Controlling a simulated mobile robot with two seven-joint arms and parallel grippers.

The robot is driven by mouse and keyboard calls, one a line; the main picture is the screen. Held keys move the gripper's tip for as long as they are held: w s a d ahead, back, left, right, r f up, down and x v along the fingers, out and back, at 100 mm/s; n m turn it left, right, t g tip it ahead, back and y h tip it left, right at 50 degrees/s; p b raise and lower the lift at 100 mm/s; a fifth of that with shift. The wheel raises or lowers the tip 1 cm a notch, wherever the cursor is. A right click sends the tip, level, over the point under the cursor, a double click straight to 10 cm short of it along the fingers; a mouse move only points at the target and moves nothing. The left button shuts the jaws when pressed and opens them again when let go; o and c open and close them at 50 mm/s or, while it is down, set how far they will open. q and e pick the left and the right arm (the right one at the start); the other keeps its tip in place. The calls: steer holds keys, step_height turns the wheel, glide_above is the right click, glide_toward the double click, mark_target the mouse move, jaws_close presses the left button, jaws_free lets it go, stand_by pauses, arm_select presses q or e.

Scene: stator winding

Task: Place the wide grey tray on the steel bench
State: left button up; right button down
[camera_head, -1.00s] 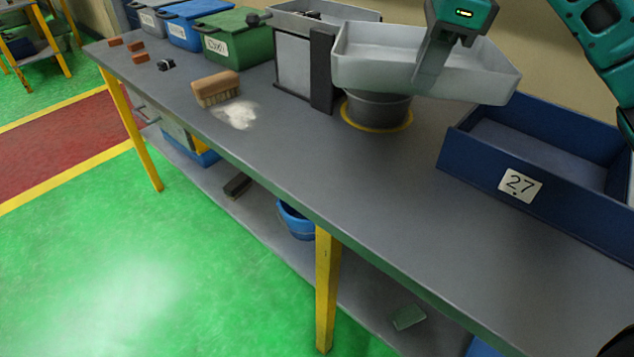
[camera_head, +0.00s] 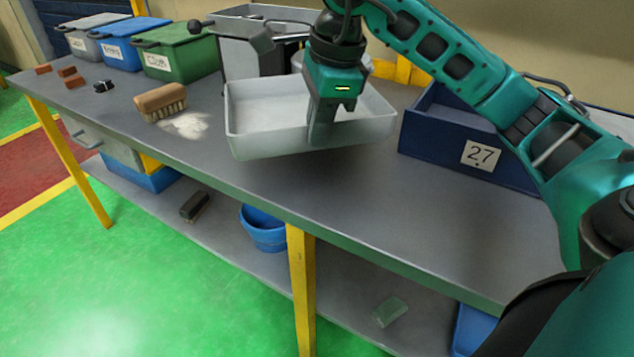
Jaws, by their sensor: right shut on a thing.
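The wide grey tray (camera_head: 268,143) is a shallow, light grey, rectangular tray near the middle of the head view. My right gripper (camera_head: 322,132) is shut on the tray, gripping it from above toward its right part. The tray looks slightly tilted and is over the steel bench (camera_head: 390,205), close to the front edge. I cannot tell whether its underside touches the bench top. My left gripper is not in view.
A blue crate marked 27 (camera_head: 440,143) stands right of the tray. A wooden brush (camera_head: 161,100) and white powder (camera_head: 190,125) lie to its left. Lidded bins (camera_head: 180,55) stand at the back left. A balance-like device (camera_head: 245,52) is behind the tray. The bench front right is clear.

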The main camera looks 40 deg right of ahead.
steer(key=x, duration=0.3)
steer(key=s+x, duration=0.1)
steer(key=x, duration=0.1)
steer(key=shift+d+f+b, duration=0.1)
steer(key=shift+d+b, duration=0.1)
steer(key=shift+b, duration=0.15)
steer(key=x, duration=0.4)
steer(key=shift+s+d+f+b, duration=0.1)
steer(key=shift+s+d+b, duration=0.1)
steer(key=shift+s+b, duration=0.2)
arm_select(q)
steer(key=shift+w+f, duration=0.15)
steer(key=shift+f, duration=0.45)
arm_select(e)
steer(key=shift+f, duration=0.15)
steer(key=c, duration=1.2)
jaws_free()
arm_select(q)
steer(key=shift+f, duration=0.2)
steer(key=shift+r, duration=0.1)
